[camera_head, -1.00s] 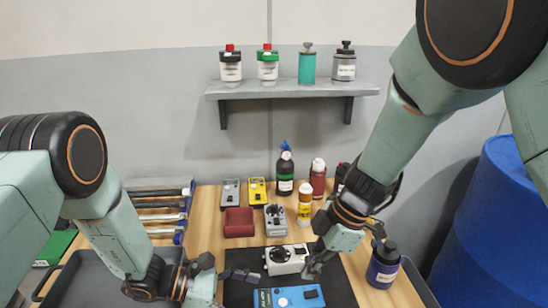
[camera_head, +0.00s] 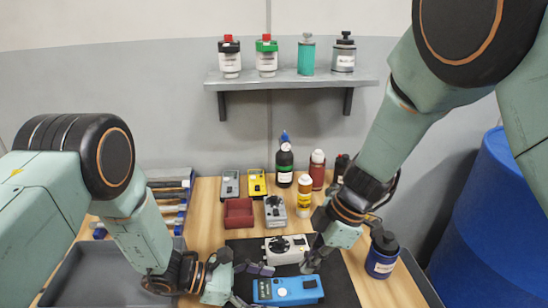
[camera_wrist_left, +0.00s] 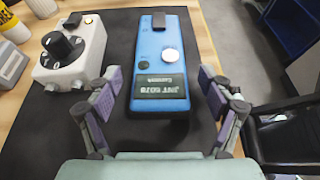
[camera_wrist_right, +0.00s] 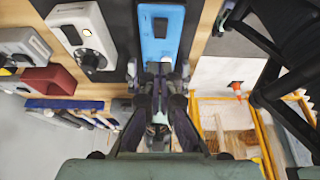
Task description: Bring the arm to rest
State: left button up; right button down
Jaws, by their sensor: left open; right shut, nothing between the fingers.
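My right gripper (camera_head: 310,262) is shut and empty above the black mat (camera_head: 345,287), between the white device with a dark knob (camera_head: 288,249) and the blue device (camera_head: 288,290). In the right wrist view its fingers (camera_wrist_right: 160,75) are together, with the blue device (camera_wrist_right: 158,35) beyond them. My left gripper (camera_head: 250,285) is at the left end of the blue device. In the left wrist view it is open (camera_wrist_left: 160,100), its fingers on either side of the blue device's near end (camera_wrist_left: 160,60); I cannot tell whether they touch it.
A dark bottle (camera_head: 382,255) stands right of my right gripper. A grey tray (camera_head: 95,270) lies at left. A wall shelf (camera_head: 290,82) holds containers. A blue barrel (camera_head: 490,230) is at right.

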jog(key=shift+r, duration=1.9)
